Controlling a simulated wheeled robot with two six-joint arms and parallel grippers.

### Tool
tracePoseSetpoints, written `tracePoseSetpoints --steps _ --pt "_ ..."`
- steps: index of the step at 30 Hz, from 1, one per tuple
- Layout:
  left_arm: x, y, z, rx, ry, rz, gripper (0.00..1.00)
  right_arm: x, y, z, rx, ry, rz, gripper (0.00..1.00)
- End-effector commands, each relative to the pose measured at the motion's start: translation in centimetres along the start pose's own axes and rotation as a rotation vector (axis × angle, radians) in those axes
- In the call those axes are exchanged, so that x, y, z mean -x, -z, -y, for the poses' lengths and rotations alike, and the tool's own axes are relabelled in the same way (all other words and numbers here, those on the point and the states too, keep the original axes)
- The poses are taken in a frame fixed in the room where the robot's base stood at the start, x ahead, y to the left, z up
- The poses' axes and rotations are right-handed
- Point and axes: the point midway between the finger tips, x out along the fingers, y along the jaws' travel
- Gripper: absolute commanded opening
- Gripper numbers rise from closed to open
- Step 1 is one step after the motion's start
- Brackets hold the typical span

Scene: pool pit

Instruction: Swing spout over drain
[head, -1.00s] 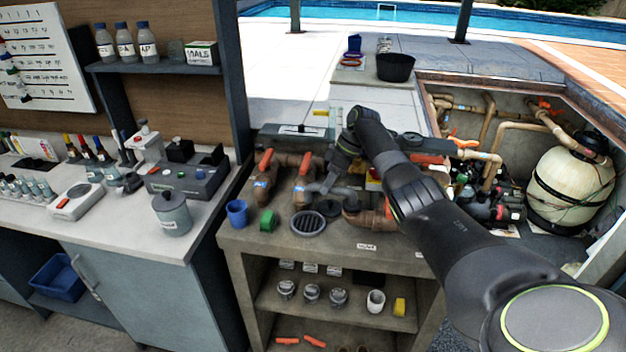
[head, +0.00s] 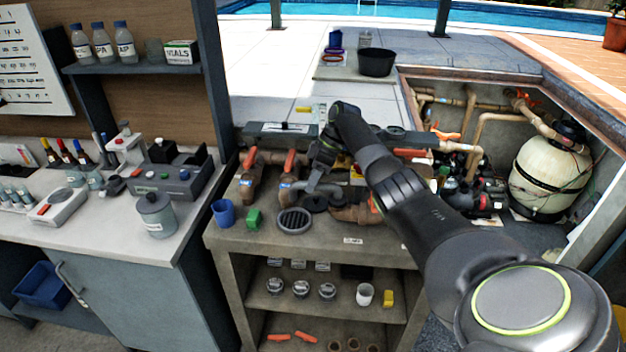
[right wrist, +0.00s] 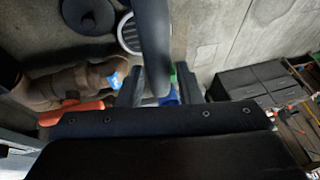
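A grey spout (head: 322,187) reaches rightward from the second brown valve on the workbench, in the head view. The round drain grate (head: 293,221) lies in the bench top nearer me, and the spout's end is not over it. My right gripper (head: 318,166) is low over the spout, partly hidden by its own wrist. In the right wrist view a dark grey tube, seemingly the spout (right wrist: 151,45), passes between the open fingers (right wrist: 160,88). A gap shows on one side; contact is unclear. The drain (right wrist: 129,34) shows beyond. My left gripper is out of view.
Valves with orange handles (head: 290,160) stand beside the spout. A black disc (head: 315,203) lies right of the drain. A green block (head: 254,218) and blue cup (head: 224,212) stand to its left. A cabinet counter (head: 95,225) is further left; a pump pit lies right.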

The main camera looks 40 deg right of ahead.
Motion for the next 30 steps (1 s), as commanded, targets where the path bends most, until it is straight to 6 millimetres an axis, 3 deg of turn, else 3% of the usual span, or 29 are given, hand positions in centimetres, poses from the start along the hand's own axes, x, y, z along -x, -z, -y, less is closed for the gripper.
tracePoseSetpoints --steps 8,21,30 --pt "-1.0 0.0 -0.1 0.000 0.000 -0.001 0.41 2.4 -0.1 -0.2 0.000 -0.005 -0.002 0.32" --pt "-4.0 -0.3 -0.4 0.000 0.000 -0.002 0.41 12.9 0.0 -0.1 -0.001 -0.003 -0.003 0.32" --pt "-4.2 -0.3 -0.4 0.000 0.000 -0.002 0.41 16.9 0.1 0.0 0.000 -0.001 -0.001 0.32"
